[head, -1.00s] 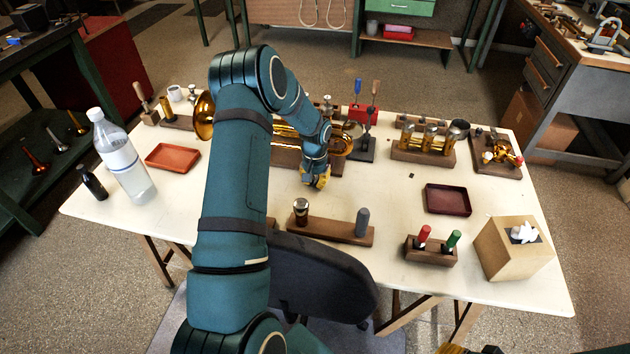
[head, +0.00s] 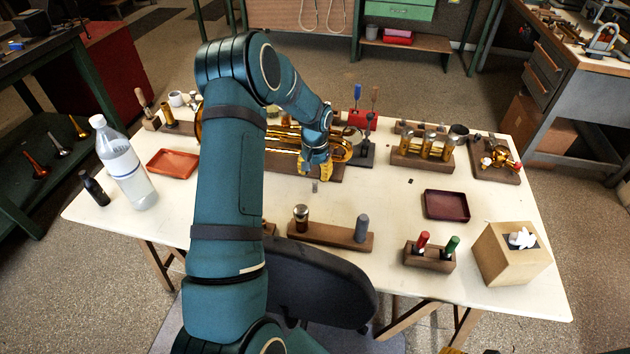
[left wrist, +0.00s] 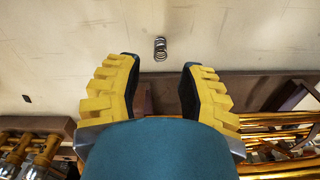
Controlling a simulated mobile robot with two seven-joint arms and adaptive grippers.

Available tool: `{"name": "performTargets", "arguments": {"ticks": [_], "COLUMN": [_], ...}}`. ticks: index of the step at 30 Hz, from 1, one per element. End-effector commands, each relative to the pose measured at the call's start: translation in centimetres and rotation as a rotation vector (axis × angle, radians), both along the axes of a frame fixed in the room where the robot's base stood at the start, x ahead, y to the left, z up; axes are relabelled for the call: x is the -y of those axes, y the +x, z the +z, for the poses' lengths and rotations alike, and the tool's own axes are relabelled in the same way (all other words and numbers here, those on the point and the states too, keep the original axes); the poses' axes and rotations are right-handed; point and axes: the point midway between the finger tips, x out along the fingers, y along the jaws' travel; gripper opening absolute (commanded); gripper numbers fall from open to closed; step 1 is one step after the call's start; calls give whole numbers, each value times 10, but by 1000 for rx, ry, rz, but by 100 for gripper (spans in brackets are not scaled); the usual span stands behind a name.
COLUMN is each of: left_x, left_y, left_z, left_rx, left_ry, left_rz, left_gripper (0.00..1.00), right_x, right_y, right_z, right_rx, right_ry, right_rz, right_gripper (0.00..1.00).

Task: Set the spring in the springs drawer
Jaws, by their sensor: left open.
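A small dark coil spring (head: 315,186) lies on the cream tabletop in front of the horn's wooden stand. In the left wrist view the spring (left wrist: 160,48) lies just beyond the gap between the fingertips, apart from both. My left gripper (head: 317,172) points down near the spring. It is open and empty, with its yellow fingers spread in the left wrist view (left wrist: 160,66). A yellow and black piece at the bottom edge of the head view seems to be my right gripper (head: 453,349), mostly cut off. I cannot tell which drawer in view is the springs drawer.
The brass horn (head: 342,151) lies behind my left gripper. A wooden block with posts (head: 330,233) stands in front. A dark red tray (head: 446,205) and tissue box (head: 512,252) are at right. A green drawer (head: 400,8) and a grey drawer bench (head: 560,75) stand beyond the table.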

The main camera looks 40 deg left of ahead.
Motion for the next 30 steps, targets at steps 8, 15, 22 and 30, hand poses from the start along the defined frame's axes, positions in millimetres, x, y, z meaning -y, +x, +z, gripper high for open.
{"name": "performTargets", "arguments": {"ticks": [8, 15, 22, 30], "left_x": [0, 0, 1, 0], "left_y": [0, 0, 0, -2], "left_z": [47, 63, 76, 73], "left_rx": [1, -3, -5, -3], "left_ry": [0, -2, -4, -1], "left_rz": [-1, 85, 495, 791], "left_gripper": [39, 51, 51, 51], "right_x": [0, 0, 2, 4], "right_y": [-2, 0, 11, 19], "right_z": [9, 24, 75, 99], "right_rx": [-4, -1, 25, 43], "right_ry": [1, 0, -4, -8], "right_rz": [0, -3, -24, -38], "right_gripper": [47, 47, 47, 47]}}
